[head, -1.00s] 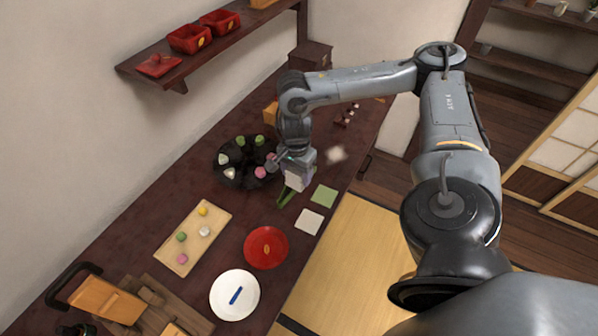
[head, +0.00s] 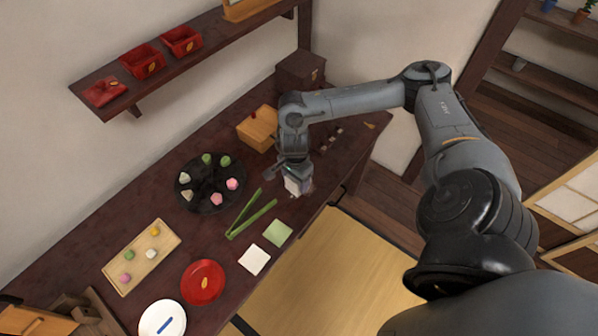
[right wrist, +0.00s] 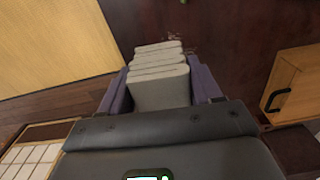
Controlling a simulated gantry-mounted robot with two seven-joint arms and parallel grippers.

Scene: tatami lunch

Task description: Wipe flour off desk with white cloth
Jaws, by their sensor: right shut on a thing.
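My right gripper (head: 292,188) is shut on a white cloth (head: 297,184), low over the dark desk (head: 225,135) near its front edge. In the right wrist view the cloth (right wrist: 158,80) shows as a pale folded stack between the purple-grey fingers. A faint pale smear of flour (head: 308,187) shows just beside the cloth; the rest of it is hidden behind the gripper. I cannot tell whether the cloth touches the desk. My left gripper is not in view.
Green tongs (head: 250,214), a green square (head: 278,233) and a white square (head: 254,260) lie nearby. A black round tray (head: 190,176) of sweets stands left, a wooden box (head: 257,130) behind. A red plate (head: 203,282) lies nearer.

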